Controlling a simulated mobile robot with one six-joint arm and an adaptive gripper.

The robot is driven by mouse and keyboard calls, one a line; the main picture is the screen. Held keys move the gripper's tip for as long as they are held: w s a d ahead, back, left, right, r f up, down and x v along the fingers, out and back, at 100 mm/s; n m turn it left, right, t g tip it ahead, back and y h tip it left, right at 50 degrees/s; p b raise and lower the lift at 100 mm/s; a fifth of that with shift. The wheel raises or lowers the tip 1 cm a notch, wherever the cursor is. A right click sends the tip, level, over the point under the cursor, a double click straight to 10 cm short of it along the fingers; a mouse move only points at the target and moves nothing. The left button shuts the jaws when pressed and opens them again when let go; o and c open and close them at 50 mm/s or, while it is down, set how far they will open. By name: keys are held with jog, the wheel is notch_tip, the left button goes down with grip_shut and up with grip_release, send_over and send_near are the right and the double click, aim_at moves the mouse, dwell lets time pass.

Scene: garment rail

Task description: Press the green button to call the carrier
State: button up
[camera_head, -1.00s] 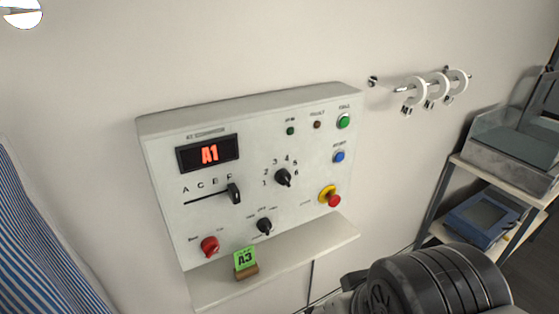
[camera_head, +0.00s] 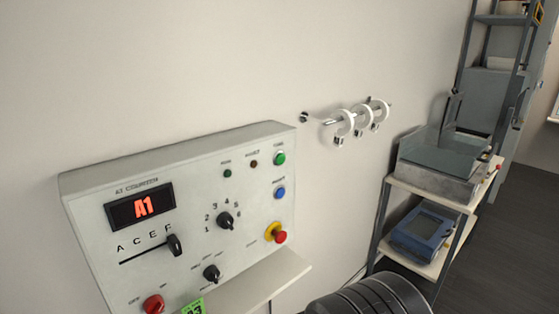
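A white control panel (camera_head: 180,205) is fixed to the wall at the left. Its green button (camera_head: 279,158) sits at the upper right corner, above a blue button (camera_head: 280,192) and a red mushroom button on a yellow collar (camera_head: 276,233). A smaller dark green light (camera_head: 227,173) is further left. The display (camera_head: 140,206) reads A1 in red. A slider with a black knob (camera_head: 174,244), a numbered dial (camera_head: 225,220) and a lower dial (camera_head: 211,273) are on the face. My gripper is not visible; only a dark part of my arm shows at the bottom.
A rail with several white rings (camera_head: 360,119) projects from the wall right of the panel. A shelf cart (camera_head: 433,193) holds a grey tray and a blue device (camera_head: 422,230). A green card (camera_head: 193,307) on the panel's ledge is partly cut off. Dark floor is open at right.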

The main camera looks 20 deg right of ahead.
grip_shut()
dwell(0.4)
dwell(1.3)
